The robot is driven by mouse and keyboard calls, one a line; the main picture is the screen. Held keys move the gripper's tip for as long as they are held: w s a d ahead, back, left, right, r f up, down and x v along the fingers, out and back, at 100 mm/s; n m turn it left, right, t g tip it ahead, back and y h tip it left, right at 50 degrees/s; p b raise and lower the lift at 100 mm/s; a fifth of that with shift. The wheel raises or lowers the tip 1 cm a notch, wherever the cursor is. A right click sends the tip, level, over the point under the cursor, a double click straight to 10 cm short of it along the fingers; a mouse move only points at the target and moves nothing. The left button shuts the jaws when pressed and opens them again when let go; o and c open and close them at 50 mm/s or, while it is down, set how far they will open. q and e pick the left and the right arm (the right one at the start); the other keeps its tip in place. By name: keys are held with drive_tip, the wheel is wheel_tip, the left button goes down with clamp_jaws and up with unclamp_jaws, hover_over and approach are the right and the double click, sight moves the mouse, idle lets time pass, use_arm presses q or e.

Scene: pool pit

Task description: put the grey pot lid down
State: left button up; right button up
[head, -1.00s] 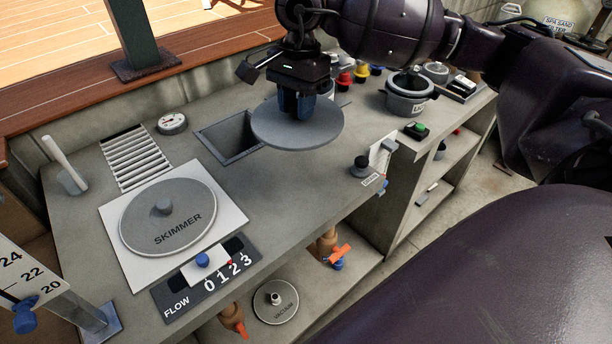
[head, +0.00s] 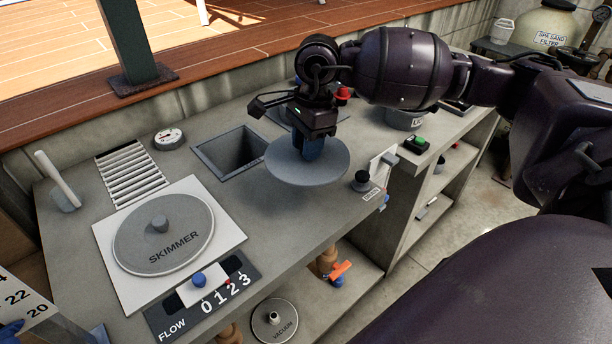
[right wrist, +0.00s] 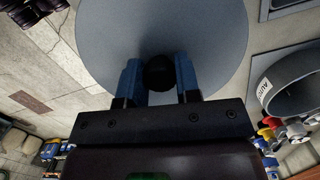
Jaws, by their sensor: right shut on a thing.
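The grey pot lid (head: 295,172) is a flat round disc, held about level at the right part of the grey counter, right of the square opening. My right gripper (head: 311,148) is above it, pointing down. In the right wrist view the blue fingers (right wrist: 159,82) are closed on both sides of the lid's dark knob (right wrist: 160,72), and the disc (right wrist: 110,40) spreads out beyond them. I cannot tell whether the lid touches the counter. The grey pot (head: 403,120) is mostly behind my right arm; its rim shows in the right wrist view (right wrist: 285,75). My left gripper is out of view.
The square opening (head: 235,152) is left of the lid. A skimmer cover (head: 163,232), a flow slider (head: 203,290) and a slatted grille (head: 132,168) are further left. A black knob (head: 362,178) and a green-topped switch (head: 416,142) stand to the right. Bare counter lies in front of the lid.

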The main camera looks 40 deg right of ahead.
drive_tip(key=shift+f, duration=1.6)
wheel_tip(320, 180, down, 6)
drive_tip(key=shift+r+b, duration=0.25)
drive_tip(key=shift+b, duration=0.1)
drive_tip(key=shift+f, duration=0.15)
drive_tip(key=o, duration=1)
drive_tip(key=shift+c, duration=0.2)
